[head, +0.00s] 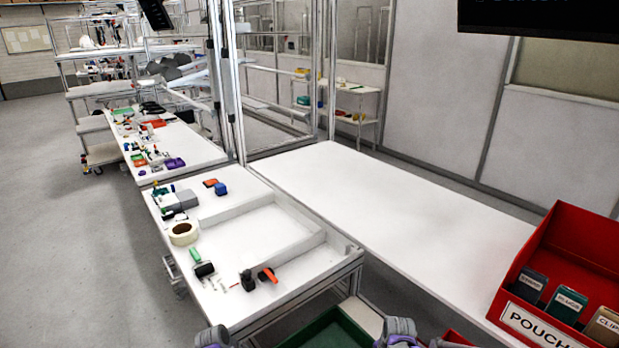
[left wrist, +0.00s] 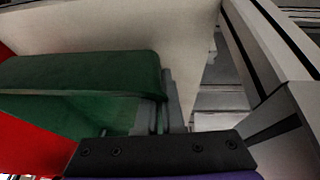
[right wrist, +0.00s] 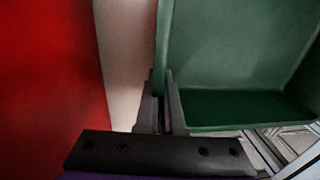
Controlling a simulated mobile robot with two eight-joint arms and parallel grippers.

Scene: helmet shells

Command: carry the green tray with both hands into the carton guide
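The green tray (head: 335,328) shows at the bottom edge of the head view, partly cut off, in front of the tables. In the left wrist view, my left gripper (left wrist: 165,105) is closed at the edge of the tray (left wrist: 80,75), with its wall between the fingers. In the right wrist view, my right gripper (right wrist: 161,105) is shut on the tray's side wall (right wrist: 163,40). The inside of the tray that I can see is empty. White raised walls, which look like the carton guide (head: 325,236), stand on the near white table, open space between them.
A red pouch bin (head: 580,240) stands at the right. The long white table (head: 390,215) is mostly bare.

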